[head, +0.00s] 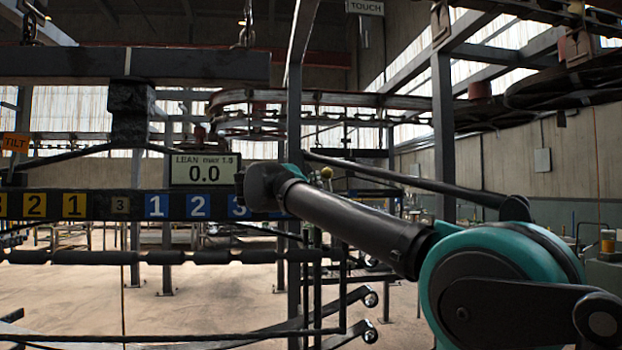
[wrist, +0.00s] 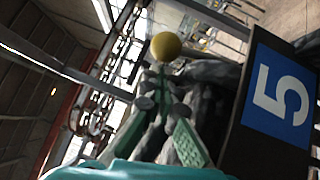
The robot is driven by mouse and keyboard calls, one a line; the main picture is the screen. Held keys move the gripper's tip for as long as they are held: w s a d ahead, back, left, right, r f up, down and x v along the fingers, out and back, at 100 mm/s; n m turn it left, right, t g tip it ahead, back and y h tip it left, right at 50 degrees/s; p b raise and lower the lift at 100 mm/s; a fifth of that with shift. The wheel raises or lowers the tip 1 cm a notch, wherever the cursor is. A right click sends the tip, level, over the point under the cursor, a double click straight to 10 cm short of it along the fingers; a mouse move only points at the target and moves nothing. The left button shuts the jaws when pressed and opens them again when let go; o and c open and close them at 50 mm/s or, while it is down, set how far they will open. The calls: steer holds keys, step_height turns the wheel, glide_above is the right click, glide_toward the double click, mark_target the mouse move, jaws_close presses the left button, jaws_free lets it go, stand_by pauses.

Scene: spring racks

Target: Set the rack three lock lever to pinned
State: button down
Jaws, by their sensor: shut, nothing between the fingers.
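In the wrist view my gripper (wrist: 160,80) is shut and empty, its green-padded fingers pointing up the picture. A yellow ball knob (wrist: 166,47) shows just past the fingertips; I cannot tell whether they touch it. A yellow knob (head: 326,172) also shows in the head view, right of my arm's far end; I cannot tell whether it is the lock lever's. In the head view my dark arm reaches left across the numbered rail, and my fingers cannot be made out there. The blue plate 3 (head: 238,206) is partly hidden by my arm. The lever's position cannot be read.
A blue plate marked 5 (wrist: 280,97) stands close on the right of my gripper in the wrist view. A LEAN display (head: 205,170) reading 0.0 hangs above the numbered rail (head: 98,206). Dark posts and bars surround my arm. Open floor (head: 80,300) shows below.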

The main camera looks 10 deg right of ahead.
steer(key=shift+d+r+m, duration=0.2)
steer(key=shift+d+m, duration=0.05)
steer(key=shift+m, duration=0.05)
steer(key=shift+d+r+g+y, duration=0.1)
steer(key=shift+d+g+y, duration=0.05)
steer(key=shift+g+y, duration=0.15)
steer(key=shift+d+r+m+g+y, duration=0.4)
steer(key=shift+d+m+g, duration=0.1)
steer(key=shift+d+m, duration=0.35)
steer(key=shift+d+r+m+g+y, duration=0.25)
steer(key=shift+d+m+g+y, duration=0.15)
steer(key=shift+d+m, duration=0.3)
steer(key=shift+d+r+m+g+y, duration=0.15)
steer(key=shift+d+m+g+y, duration=0.25)
steer(key=shift+d, duration=0.4)
steer(key=shift+s+d+f+m+g+y, duration=0.15)
steer(key=shift+d+m+y, duration=0.35)
steer(key=shift+d, duration=0.3)
steer(key=shift+w+d+f+m+g+y, duration=0.15)
steer(key=shift+d+m+y, duration=0.3)
steer(key=shift+d, duration=0.3)
steer(key=shift+s+d, duration=0.1)
steer(key=shift+s, duration=0.05)
